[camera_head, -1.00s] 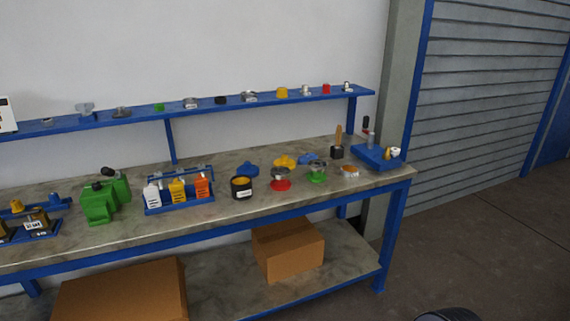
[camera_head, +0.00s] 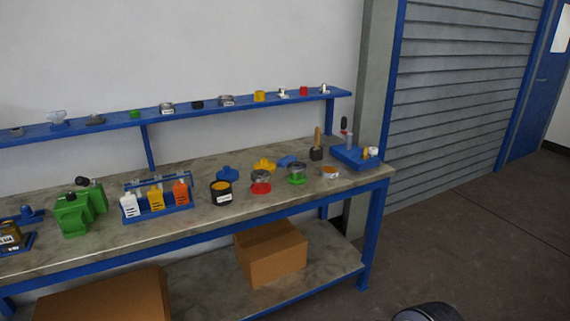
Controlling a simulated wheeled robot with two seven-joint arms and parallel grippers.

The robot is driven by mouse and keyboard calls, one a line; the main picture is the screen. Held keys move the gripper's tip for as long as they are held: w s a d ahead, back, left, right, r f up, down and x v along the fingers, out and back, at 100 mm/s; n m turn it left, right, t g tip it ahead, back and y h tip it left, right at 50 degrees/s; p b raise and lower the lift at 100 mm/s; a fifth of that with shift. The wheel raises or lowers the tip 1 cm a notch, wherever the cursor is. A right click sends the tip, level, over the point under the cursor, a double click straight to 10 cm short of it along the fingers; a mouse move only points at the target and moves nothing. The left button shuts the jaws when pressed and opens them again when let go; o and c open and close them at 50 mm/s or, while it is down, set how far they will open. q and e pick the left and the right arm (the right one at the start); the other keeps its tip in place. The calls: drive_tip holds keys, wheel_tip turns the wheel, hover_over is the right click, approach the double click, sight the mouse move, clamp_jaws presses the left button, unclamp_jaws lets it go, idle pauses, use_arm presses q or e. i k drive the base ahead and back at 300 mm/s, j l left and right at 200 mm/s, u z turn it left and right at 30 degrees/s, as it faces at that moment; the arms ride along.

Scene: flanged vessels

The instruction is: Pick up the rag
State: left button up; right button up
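I cannot clearly pick out a rag. A flat blue piece (camera_head: 287,161) lies toward the back of the workbench (camera_head: 110,243), right of a yellow part (camera_head: 264,165). It may be a folded cloth, but it is too small to tell. Neither of my grippers shows in the head view.
On the bench stand a green vise (camera_head: 75,213), a blue bottle rack (camera_head: 160,210), a black pot (camera_head: 221,193), flanged vessels with red (camera_head: 261,188) and green (camera_head: 297,180) bases, and a blue tray (camera_head: 352,158). A shelf (camera_head: 150,121) runs behind.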

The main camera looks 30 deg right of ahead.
sight(283, 162)
drive_tip(key=i+l+u, duration=0.1)
drive_tip(key=i+l, duration=0.2)
drive_tip(key=i+l+u, duration=0.1)
drive_tip(key=i+l, duration=0.2)
drive_tip(key=i+l+u, duration=0.1)
drive_tip(key=i+l, duration=0.2)
drive_tip(key=l, duration=0.15)
drive_tip(key=i+l+u, duration=0.1)
drive_tip(key=i+l, duration=0.2)
drive_tip(key=i+l+u, duration=0.1)
drive_tip(key=i+l, duration=0.15)
drive_tip(key=l, duration=0.25)
drive_tip(key=i+l+u, duration=0.1)
drive_tip(key=i+l, duration=0.15)
drive_tip(key=l, duration=0.15)
